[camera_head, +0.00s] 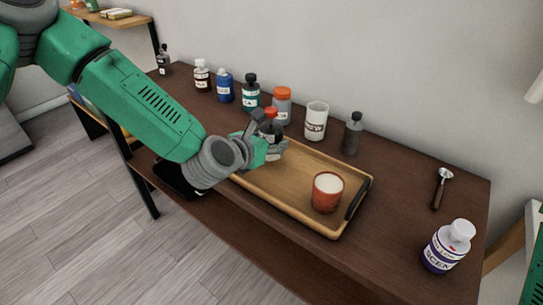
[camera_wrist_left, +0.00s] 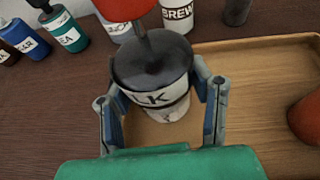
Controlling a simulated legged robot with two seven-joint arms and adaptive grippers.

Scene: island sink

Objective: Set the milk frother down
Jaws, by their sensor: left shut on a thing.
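The milk frother (camera_head: 278,143) has a red knob on top, a dark lid and a pale body with a black-lettered label. My left gripper (camera_head: 264,139) is shut on it, over the far left part of the wooden tray (camera_head: 290,205). In the left wrist view, the frother (camera_wrist_left: 158,92) stands between the two grey fingers of my left gripper (camera_wrist_left: 160,84), and the tray (camera_wrist_left: 255,75) lies below and to the right. I cannot tell whether its base touches the tray. My right gripper is not in view.
An orange cup (camera_head: 327,193) stands on the tray's near right part. Behind the tray stand an orange-lidded jar (camera_head: 282,107), a white mug (camera_head: 316,121) and a dark bottle (camera_head: 352,134). A scoop (camera_head: 440,187) and a white-capped bottle (camera_head: 447,247) are at right. The tray's middle is clear.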

